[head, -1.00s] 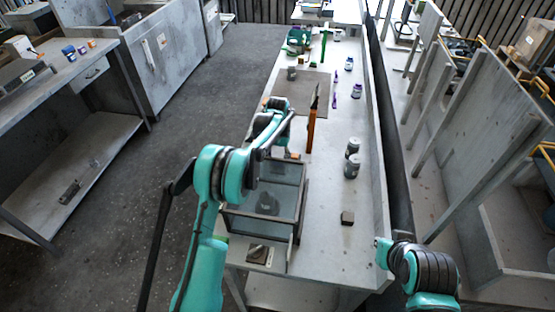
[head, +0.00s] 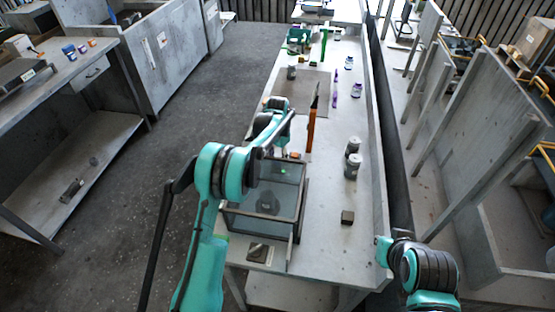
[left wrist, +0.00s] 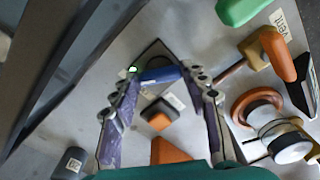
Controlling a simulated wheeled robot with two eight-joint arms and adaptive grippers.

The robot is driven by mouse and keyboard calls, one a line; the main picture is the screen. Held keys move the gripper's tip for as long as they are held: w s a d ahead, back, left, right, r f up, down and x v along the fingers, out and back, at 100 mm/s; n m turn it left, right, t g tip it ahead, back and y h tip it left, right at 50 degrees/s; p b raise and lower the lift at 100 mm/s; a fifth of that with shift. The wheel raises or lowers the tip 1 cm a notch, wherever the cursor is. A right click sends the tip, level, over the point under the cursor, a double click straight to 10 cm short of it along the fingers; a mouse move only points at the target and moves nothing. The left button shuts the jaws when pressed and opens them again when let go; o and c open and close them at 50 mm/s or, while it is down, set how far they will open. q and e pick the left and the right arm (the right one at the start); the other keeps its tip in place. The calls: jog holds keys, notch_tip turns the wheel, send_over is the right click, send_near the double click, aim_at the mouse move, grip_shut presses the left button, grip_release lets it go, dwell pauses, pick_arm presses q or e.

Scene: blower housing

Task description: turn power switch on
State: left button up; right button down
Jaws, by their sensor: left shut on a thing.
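In the left wrist view a blue switch lever (left wrist: 161,75) sits between the fingertips of my left gripper (left wrist: 156,79). The gripper is closed on the lever from both sides. A small green light (left wrist: 133,69) glows beside it, at the edge of a dark plate. In the head view a green glow (head: 283,170) shows near the glass-sided box, below my left forearm.
An orange and black block (left wrist: 158,117) lies between my left fingers. Orange-handled tools (left wrist: 266,50) and a roll (left wrist: 288,143) lie to the right in the wrist view. Grey jars (head: 351,165) and a small dark block (head: 347,217) stand on the long bench (head: 335,255).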

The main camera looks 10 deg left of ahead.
pick_arm(q)
jog(key=o, duration=1.2)
jog(key=shift+c, duration=0.2)
jog(key=shift+r, duration=0.1)
notch_tip(320, 180, up, 12)
